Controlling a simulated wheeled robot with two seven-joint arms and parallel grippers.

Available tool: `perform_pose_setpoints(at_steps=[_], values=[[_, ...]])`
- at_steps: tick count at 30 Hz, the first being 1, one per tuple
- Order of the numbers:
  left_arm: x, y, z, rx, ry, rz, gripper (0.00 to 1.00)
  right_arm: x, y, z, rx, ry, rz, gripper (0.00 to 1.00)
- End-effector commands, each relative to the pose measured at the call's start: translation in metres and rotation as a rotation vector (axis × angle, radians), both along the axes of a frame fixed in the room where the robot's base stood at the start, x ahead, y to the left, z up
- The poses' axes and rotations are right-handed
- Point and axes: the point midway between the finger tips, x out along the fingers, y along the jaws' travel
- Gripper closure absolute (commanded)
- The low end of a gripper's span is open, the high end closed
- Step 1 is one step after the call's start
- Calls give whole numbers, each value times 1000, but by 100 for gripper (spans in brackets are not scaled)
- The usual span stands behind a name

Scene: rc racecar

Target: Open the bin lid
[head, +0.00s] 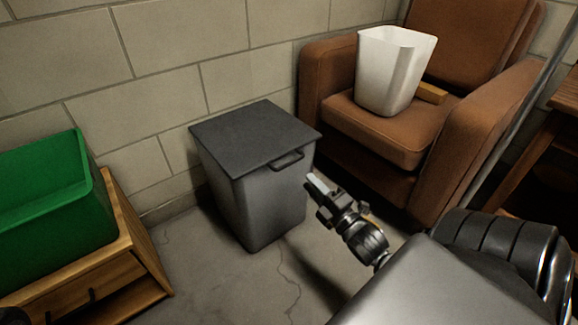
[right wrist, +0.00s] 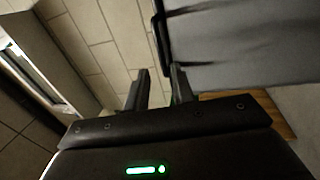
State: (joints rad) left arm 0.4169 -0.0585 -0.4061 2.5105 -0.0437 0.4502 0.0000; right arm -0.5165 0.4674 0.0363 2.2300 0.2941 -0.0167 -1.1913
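A grey bin (head: 262,200) stands on the floor against the block wall. Its flat dark lid (head: 250,135) lies shut on top. A dark loop handle (head: 287,161) sticks out from the lid's front edge. My right gripper (head: 318,184) is just right of the bin, a little below the handle, and seems apart from it. In the right wrist view my right gripper (right wrist: 160,84) shows two fingers with an empty gap between them. The grey bin side (right wrist: 235,45) fills the upper right there, with a dark edge beside the fingers.
A brown armchair (head: 440,180) with a white bin (head: 388,72) on its seat stands right of the grey bin. A green container (head: 50,205) sits on a wooden cabinet (head: 125,240) at the left. Bare floor lies in front of the bin.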

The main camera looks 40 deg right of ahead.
Motion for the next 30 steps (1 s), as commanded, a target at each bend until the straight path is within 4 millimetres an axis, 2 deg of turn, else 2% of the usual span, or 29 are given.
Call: perform_pose_setpoints(at_steps=[9, 15, 21, 28, 30], values=[[-4, 0, 4, -33, -27, -11, 64, 59, 0, 9, -1, -5, 3, 75], [-7, 0, 8, -46, -36, -19, 64, 85, 0, 14, 0, -2, 4, 75], [-9, 1, 11, -50, -41, -21, 64, 94, 0, 17, 0, 0, 4, 75], [-9, 0, 12, -50, -41, -21, 64, 94, 0, 18, 1, 1, 4, 75], [-9, 1, 12, -50, -41, -21, 64, 94, 0, 18, 1, 1, 4, 83]])
